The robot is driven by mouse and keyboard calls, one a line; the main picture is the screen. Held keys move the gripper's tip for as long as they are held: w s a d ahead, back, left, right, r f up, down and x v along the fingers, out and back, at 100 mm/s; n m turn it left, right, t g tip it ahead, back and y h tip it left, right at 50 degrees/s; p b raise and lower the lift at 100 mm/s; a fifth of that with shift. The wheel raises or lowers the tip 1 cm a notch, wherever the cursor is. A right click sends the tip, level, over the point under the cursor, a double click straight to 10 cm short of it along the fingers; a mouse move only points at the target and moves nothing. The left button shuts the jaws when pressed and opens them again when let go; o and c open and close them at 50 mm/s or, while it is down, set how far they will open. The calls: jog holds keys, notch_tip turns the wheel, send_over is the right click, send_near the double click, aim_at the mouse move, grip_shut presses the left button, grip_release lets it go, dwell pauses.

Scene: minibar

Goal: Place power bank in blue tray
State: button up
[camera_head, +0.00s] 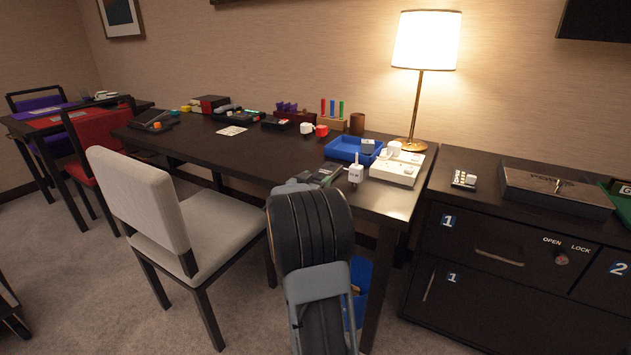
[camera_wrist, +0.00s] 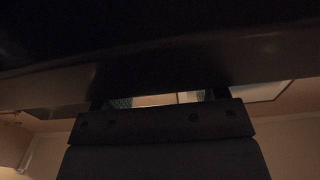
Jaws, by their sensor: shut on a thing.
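The blue tray (camera_head: 343,152) stands near the table's back edge, left of the lamp, with a small dark grey item (camera_head: 368,146) in its right part. My gripper (camera_head: 326,176) is low over the table's front part, in front of the tray and apart from it. It is shut on a dark thing, taken to be the power bank, which my arm and fingers mostly hide. In the wrist view my gripper (camera_wrist: 165,99) shows green finger pads, and a large dark surface fills the top. I cannot tell whether that is the power bank or the tabletop.
A white tagged object (camera_head: 355,174) stands close right of my gripper. A white box (camera_head: 398,168) with a cup (camera_head: 394,148) on it is right of the tray, before the lamp (camera_head: 420,85). Mugs and a tube rack (camera_head: 334,124) are behind. A chair (camera_head: 150,200) is left.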

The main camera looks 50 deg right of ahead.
jog(key=shift+f, duration=0.15)
jog(key=o, duration=1.1)
jog(key=shift+f+b, duration=0.15)
jog(key=shift+b, duration=0.35)
